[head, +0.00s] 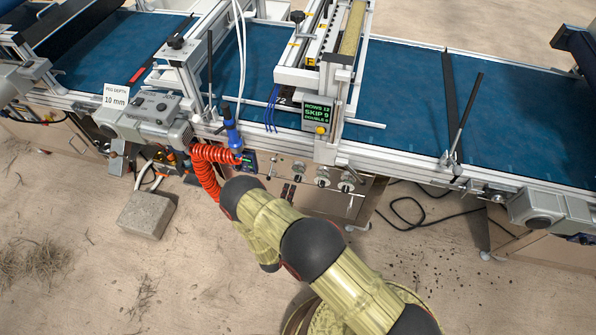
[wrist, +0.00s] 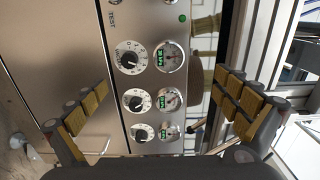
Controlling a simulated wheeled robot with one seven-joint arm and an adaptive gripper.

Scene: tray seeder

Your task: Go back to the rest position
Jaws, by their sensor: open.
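My gripper (wrist: 162,80) is open in the wrist view, its two padded fingers wide apart with nothing between them. It faces the metal front panel (wrist: 75,45) of the tray seeder, which carries a row of black dials (wrist: 133,101) beside round gauges with green readouts (wrist: 169,57). The fingers appear clear of the dials; the exact gap to the panel cannot be told. In the head view my arm reaches up from the lower right toward this panel (head: 275,182), and my gripper is hidden behind the arm.
The blue conveyor (head: 420,100) with metal rails runs across the back. A coiled red hose (head: 205,180) hangs left of my arm. A concrete block (head: 147,214) and black cables (head: 410,212) lie on the sandy ground. Open ground lies in front of the machine.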

